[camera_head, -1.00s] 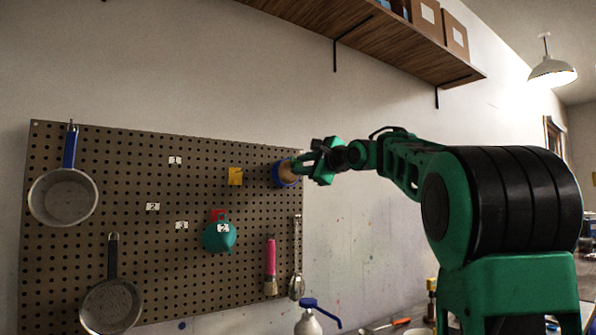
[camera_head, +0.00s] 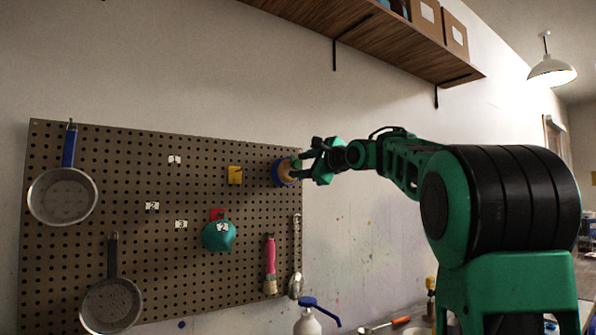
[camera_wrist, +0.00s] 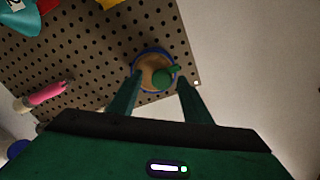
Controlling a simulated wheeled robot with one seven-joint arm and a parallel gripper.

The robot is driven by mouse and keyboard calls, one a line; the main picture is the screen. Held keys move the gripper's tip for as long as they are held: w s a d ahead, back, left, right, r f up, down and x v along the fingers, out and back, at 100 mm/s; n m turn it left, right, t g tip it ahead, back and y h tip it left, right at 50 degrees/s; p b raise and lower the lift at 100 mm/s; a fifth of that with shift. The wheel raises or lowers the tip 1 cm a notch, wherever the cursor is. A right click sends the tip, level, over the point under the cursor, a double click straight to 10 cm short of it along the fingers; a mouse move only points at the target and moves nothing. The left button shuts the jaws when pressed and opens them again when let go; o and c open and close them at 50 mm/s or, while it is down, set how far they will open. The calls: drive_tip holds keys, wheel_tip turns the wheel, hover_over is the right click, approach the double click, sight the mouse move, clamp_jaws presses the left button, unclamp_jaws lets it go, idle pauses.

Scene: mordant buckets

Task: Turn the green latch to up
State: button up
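The green latch (camera_wrist: 165,76) is a small green knob with a short lever on a round tan face with a blue rim. It is mounted at the right edge of the pegboard. In the wrist view its lever points to the right and slightly up. In the head view the round mount (camera_head: 284,173) shows at the board's right edge, with the latch partly hidden by my fingers. My gripper (camera_wrist: 160,78) is open, its two fingers apart on either side of the latch. It also shows in the head view (camera_head: 300,164). I cannot tell whether a finger touches the latch.
The pegboard (camera_head: 130,215) also holds pans, a yellow hook (camera_head: 235,175), a teal item (camera_head: 218,236), a pink-handled brush (camera_head: 270,265) and a metal utensil (camera_head: 296,260). A wooden shelf (camera_head: 400,50) hangs above. The wall right of the board is bare.

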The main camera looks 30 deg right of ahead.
drive_tip(key=s, duration=1)
drive_tip(key=shift+s+d, duration=0.15)
drive_tip(key=shift+s, duration=0.2)
drive_tip(key=shift+f, duration=0.15)
drive_tip(key=s+f+n+g+h, duration=0.1)
drive_tip(key=s+f+n+g, duration=0.2)
drive_tip(key=f, duration=0.8)
drive_tip(key=s+f+n+g, duration=0.2)
drive_tip(key=s+f+g, duration=0.15)
drive_tip(key=f, duration=0.75)
drive_tip(key=s+f+n+g+h, duration=0.1)
drive_tip(key=s+f+n+g, duration=0.2)
drive_tip(key=f, duration=0.8)
drive_tip(key=s+a+f+n+g, duration=0.4)
drive_tip(key=s+f, duration=0.6)
drive_tip(key=s, duration=0.2)
drive_tip(key=s+a+f+n+g+y, duration=0.1)
drive_tip(key=s+a+f+n+g, duration=0.3)
drive_tip(key=s+f, duration=0.7)
drive_tip(key=shift+s+a+f+n+y, duration=0.15)
drive_tip(key=shift+s+a+n+y, duration=0.15)
drive_tip(key=shift+s+n, duration=0.65)
drive_tip(key=shift+s+m+g, duration=0.25)
